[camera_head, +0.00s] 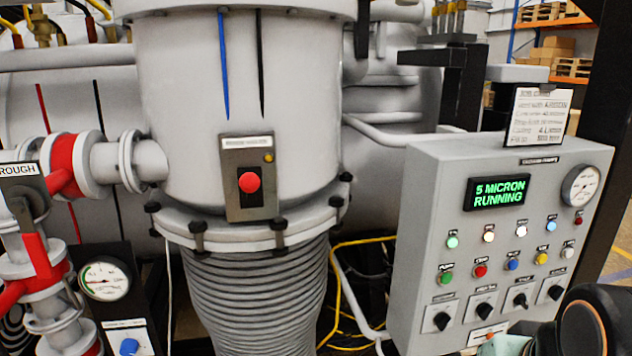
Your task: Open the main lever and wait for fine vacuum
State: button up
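A grey control panel (408,215) stands at the right. Its display (497,193) reads "5 MICRON RUNNING" in green. A round gauge (580,186) sits at its upper right; its reading is too small to tell. At the left is a red valve handle (36,255) on pipework near a sign (19,169) reading "ROUGH". No lever labelled as main can be made out. A dark rounded part of my arm with an orange ring shows at the lower right corner. My gripper is not recognisable in view.
The big grey vessel (185,85) with a bellows (255,300) fills the middle. A red push button (249,182) is on its front. A dial gauge (105,279) and blue knob (129,346) are at lower left. Yellow cable (340,300) hangs between vessel and panel.

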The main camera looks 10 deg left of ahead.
aim_at(249, 183)
jog(key=j+u, duration=0.1)
jog(key=u, duration=1.25)
jog(key=z, duration=1.9)
jog(key=u, duration=1.9)
jog(key=i+l, duration=0.05)
